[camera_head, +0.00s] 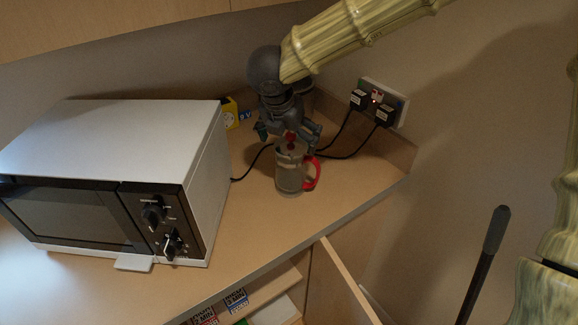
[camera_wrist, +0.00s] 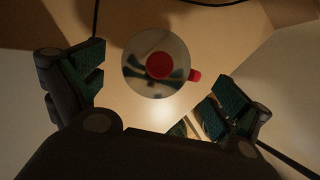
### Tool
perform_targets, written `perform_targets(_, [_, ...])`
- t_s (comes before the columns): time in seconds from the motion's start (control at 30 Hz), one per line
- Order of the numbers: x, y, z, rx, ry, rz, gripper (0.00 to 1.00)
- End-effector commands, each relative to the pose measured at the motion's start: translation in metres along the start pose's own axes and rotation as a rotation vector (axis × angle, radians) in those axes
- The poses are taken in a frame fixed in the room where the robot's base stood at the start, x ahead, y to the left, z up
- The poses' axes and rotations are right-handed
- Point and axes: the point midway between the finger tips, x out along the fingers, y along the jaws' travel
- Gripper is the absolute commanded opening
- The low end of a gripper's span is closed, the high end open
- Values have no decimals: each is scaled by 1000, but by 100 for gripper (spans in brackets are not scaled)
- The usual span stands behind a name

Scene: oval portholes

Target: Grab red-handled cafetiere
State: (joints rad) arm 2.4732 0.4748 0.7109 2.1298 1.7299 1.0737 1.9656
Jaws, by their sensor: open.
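The red-handled cafetiere (camera_head: 289,178) stands upright on the counter to the right of the microwave. Its red handle (camera_head: 312,174) points right, and its body looks like clear glass with a metal lid. In the wrist view its round shiny lid (camera_wrist: 134,62) with a red knob (camera_wrist: 159,66) shows from above. My gripper (camera_head: 289,135) is above the cafetiere, pointing down. In the wrist view my gripper (camera_wrist: 152,88) is open, with one finger on each side of the lid and gaps between. Whether the fingertips are level with the lid is hard to tell.
A silver microwave (camera_head: 150,135) stands close on the left. Black cables run behind the cafetiere to plugs at a wall socket (camera_head: 384,103). A yellow box (camera_head: 230,113) is behind the microwave. Below the counter edge is an open cupboard door (camera_head: 345,285). The counter right of the cafetiere is clear.

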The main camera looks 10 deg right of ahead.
Motion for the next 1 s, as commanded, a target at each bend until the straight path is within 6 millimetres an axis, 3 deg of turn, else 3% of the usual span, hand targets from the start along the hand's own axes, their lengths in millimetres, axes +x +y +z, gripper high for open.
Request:
perform_targets(0.5, [47,3,-4,0,2,-1,100])
perform_targets(0.8, [50,4,-4,0,0,0,100])
perform_targets(1.0, [50,4,-4,0,0,0,64])
